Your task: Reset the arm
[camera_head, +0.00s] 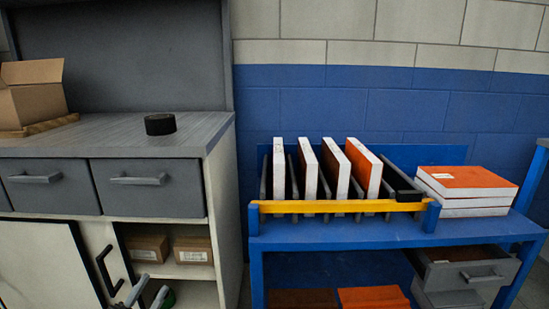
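My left gripper (152,287) shows at the bottom left edge, low in front of the grey cabinet. Its two pale fingertips stand apart with nothing seen between them; the rest is cut off by the frame. My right gripper is not in view. Several white and orange sandwich panels (362,168) stand upright in a slotted rack on the blue table (345,233). More panels (466,182) lie flat in a stack at the right, orange face up. My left gripper is well away from all the panels.
A yellow bar (335,206) runs along the rack's front. The grey cabinet (95,140) at left carries a black roll (160,124) and an open cardboard box (33,92). Small boxes (148,248) sit on its shelf. A grey drawer (466,270) sticks out beneath the table's right side.

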